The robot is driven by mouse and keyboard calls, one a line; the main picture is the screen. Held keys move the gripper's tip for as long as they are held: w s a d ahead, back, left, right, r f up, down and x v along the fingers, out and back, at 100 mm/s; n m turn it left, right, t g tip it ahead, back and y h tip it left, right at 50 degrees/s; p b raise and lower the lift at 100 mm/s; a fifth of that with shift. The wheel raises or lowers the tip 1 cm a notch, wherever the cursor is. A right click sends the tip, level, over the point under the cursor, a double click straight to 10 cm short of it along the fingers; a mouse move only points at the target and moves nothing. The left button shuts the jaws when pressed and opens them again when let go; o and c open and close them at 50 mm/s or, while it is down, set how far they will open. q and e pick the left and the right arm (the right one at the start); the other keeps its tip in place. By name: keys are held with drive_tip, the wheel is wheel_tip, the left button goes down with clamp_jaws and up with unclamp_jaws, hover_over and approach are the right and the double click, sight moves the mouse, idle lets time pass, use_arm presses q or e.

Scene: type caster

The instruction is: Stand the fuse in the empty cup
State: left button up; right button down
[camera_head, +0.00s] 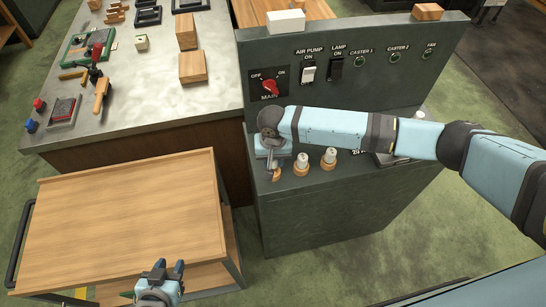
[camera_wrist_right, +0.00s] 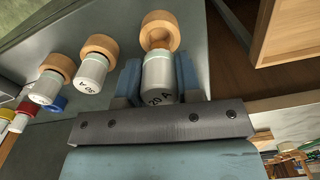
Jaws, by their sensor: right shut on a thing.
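My right gripper (camera_wrist_right: 158,80) is shut on a grey-white fuse marked 20 A (camera_wrist_right: 158,72). A round wooden cup (camera_wrist_right: 160,30) lies at the fuse's far end in the right wrist view. The fuse's narrow end overlaps the cup's opening; I cannot tell how deep it sits or whether it touches. In the head view the right gripper (camera_head: 272,160) is over the front left of the panel's ledge, with the wooden cup (camera_head: 277,175) just below, partly hidden. My left gripper (camera_head: 169,267) is open and empty at the near edge of the wooden trolley.
Two more fuses stand in wooden cups beside it, one near (camera_head: 302,160) and one farther right (camera_head: 330,157). The dark green panel (camera_head: 400,75) with switches rises behind the ledge. The trolley top (camera_head: 120,220) is bare. A metal workbench (camera_head: 150,100) holds blocks and tools.

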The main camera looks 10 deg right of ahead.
idle(0.4)
drive_tip(key=shift+p, duration=0.55)
idle(0.4)
drive_tip(key=shift+p, duration=0.3)
idle(0.5)
drive_tip(key=shift+f, duration=0.45)
